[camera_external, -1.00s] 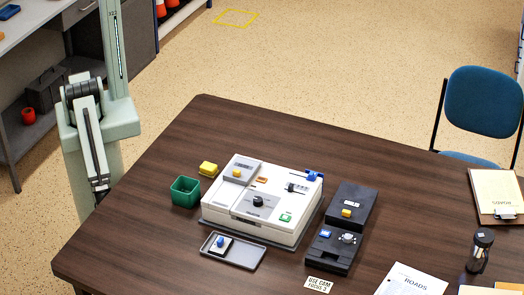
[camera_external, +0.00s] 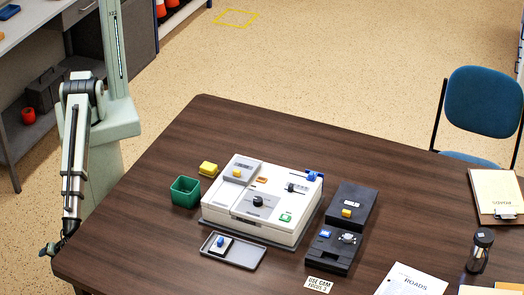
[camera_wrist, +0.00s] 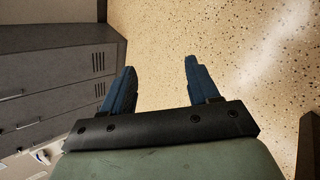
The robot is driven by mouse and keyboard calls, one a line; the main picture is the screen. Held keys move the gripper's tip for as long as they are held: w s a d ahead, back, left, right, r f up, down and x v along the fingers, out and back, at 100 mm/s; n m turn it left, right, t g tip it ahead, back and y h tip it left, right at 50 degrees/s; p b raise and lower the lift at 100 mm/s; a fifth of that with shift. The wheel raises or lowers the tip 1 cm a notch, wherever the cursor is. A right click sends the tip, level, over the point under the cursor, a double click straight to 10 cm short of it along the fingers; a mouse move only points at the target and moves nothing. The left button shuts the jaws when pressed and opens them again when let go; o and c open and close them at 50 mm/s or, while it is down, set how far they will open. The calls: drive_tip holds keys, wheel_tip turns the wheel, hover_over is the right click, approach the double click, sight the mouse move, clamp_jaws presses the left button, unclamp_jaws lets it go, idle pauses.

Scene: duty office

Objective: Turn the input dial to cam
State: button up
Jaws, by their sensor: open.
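A white box-shaped device (camera_external: 225,213) stands on the brown table. A round black dial (camera_external: 258,200) sits on a grey panel on its top; I cannot read its markings. A yellow knob (camera_external: 237,173) sits on another grey panel on the device. Which control is the input dial I cannot tell. A small sign (camera_external: 319,284) on the table reads "USE CAM FOCUS 3". My gripper (camera_external: 52,250) is at the table's near left corner, well away from the device. In the wrist view my gripper (camera_wrist: 158,78) shows two blue fingers apart, with nothing between them, over the floor.
A green bin (camera_external: 185,191) and a yellow block (camera_external: 208,168) stand left of the device. A grey tray (camera_external: 250,257) with a blue-knobbed part lies in front. Black units (camera_external: 350,207) stand right. The table's far left is clear.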

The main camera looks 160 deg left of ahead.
drive_tip(key=w+d+r+n+t, duration=0.1)
drive_tip(key=w+d+r, duration=0.35)
drive_tip(key=r, duration=0.25)
drive_tip(key=w+d+r+n, duration=0.2)
drive_tip(key=w+d+r, duration=0.1)
drive_tip(key=w+r, duration=0.3)
drive_tip(key=w+d+r+n+t, duration=0.1)
drive_tip(key=w+d+r, duration=0.25)
drive_tip(key=r, duration=0.45)
drive_tip(key=w+a+r+n+t, duration=0.2)
drive_tip(key=w+a+r, duration=0.5)
drive_tip(key=w+a, duration=0.45)
drive_tip(key=w+a+r+n+t+y, duration=0.1)
drive_tip(key=w+a+r, duration=0.2)
drive_tip(key=w+a, duration=0.45)
drive_tip(key=w+a+r+n+t+y, duration=0.15)
drive_tip(key=w+a, duration=0.25)
drive_tip(key=a, duration=0.7)
wheel_tip(320, 180, up, 17)
drive_tip(key=n+y, duration=0.4)
drive_tip(key=y, duration=0.1)
hover_over(258, 199)
wheel_tip(258, 199, down, 13)
drive_tip(key=shift+s+f, duration=0.1)
